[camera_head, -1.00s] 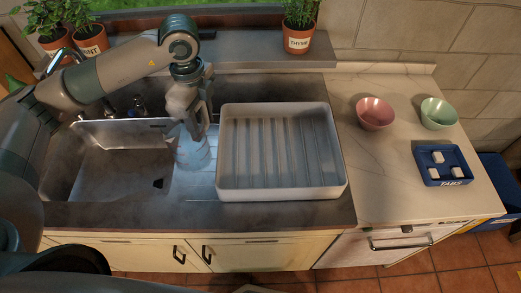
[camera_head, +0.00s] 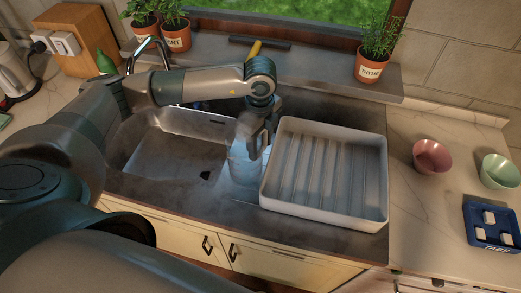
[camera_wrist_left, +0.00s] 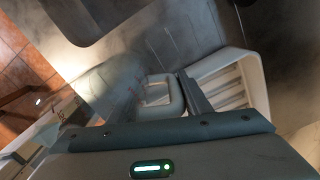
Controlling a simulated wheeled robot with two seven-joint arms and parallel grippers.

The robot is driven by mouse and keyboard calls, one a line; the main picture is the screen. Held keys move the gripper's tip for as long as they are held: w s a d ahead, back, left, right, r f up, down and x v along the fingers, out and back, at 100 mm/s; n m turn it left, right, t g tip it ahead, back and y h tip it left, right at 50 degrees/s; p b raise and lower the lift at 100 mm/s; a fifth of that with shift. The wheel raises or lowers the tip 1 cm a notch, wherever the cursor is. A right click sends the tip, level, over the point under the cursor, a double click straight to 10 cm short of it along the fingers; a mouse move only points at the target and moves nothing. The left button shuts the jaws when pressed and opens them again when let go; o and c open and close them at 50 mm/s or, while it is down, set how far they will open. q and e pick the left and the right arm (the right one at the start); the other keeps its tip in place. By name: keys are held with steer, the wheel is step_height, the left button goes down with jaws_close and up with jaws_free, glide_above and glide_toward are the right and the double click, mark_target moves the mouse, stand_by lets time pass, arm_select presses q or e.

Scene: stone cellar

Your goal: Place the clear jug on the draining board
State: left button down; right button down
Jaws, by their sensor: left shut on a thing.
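The clear jug (camera_head: 243,168) is upright between the sink basin and a white ribbed tray, over the narrow bare strip of the steel draining board (camera_head: 240,212). My left gripper (camera_head: 262,142) is shut on the jug, at its handle side, close to the tray's left wall. In the left wrist view the jug's see-through body (camera_wrist_left: 112,88) and looped handle show between the fingers. I cannot tell whether the jug's base touches the steel. My right gripper is not in view.
The white tray (camera_head: 384,205) is empty and covers most of the draining board. The sink basin (camera_head: 170,165) is empty. A thyme pot (camera_head: 370,70) stands on the sill. A pink bowl (camera_head: 432,157), a green bowl (camera_head: 499,172) and a blue tabs tray (camera_head: 490,240) are on the right counter.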

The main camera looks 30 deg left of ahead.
arm_select(q)
steer(key=shift+f+p, duration=0.4)
steer(key=shift+f, duration=0.05)
steer(key=shift+f+p, duration=0.45)
steer(key=shift+f, duration=0.9)
steer(key=shift+f, duration=0.2)
steer(key=c, duration=1.2)
jaws_free()
steer(key=shift+s, duration=0.1)
